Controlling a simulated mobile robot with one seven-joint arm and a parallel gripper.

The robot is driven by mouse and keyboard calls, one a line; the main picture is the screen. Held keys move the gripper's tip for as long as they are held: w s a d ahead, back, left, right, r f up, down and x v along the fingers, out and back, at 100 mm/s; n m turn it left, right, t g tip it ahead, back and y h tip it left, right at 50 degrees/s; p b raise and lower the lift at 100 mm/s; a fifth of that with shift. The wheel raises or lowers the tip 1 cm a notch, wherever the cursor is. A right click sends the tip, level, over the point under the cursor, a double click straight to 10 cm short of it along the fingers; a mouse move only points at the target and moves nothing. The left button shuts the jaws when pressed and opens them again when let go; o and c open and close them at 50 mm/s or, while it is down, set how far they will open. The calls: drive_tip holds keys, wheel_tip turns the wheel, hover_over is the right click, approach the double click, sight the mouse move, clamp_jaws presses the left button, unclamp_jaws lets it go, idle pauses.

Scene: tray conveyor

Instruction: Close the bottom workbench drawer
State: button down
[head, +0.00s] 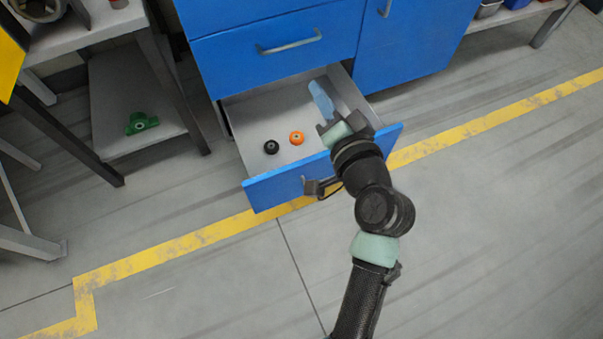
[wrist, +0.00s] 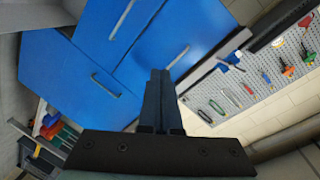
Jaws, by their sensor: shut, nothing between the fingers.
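The bottom workbench drawer (head: 256,195) is pulled out below the blue workbench front in the head view. A black round piece (head: 271,147) and an orange round piece (head: 297,138) lie inside it. My gripper (head: 317,86) is shut and empty. Its fingers reach over the drawer's right part toward the cabinet, with my wrist across the drawer's front panel. I cannot tell the gripper's height or whether it touches the drawer. My arm hides part of the front panel. In the wrist view my shut fingers (wrist: 160,75) point at blue panels with handles.
A closed drawer (head: 270,55) sits above, with a blue door (head: 415,45) to its right. A grey table with a lower shelf holding a green part (head: 141,123) stands left. The floor in front is clear, with a yellow line (head: 170,253). The wrist view shows a tool pegboard (wrist: 245,90).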

drive_tip(key=s+d+f+m+g+b, duration=0.15)
drive_tip(key=f+b, duration=0.25)
drive_tip(key=f, duration=0.6)
drive_tip(key=s+a+f+m+b, duration=0.1)
drive_tip(key=s+f+m+b, duration=0.2)
drive_tip(key=f, duration=0.7)
drive_tip(key=m+b, duration=0.2)
drive_tip(key=b, duration=0.4)
approach(297, 167)
drive_tip(key=shift+y, duration=0.4)
drive_tip(key=b+x, duration=0.6)
drive_tip(key=shift+s+d+f+b, duration=0.1)
drive_tip(key=shift+d+f+b, duration=0.15)
drive_tip(key=shift+f+b, duration=0.1)
drive_tip(key=shift+w+a+r+g, duration=0.1)
drive_tip(key=shift+w+g, duration=0.15)
drive_tip(key=shift+w, duration=0.1)
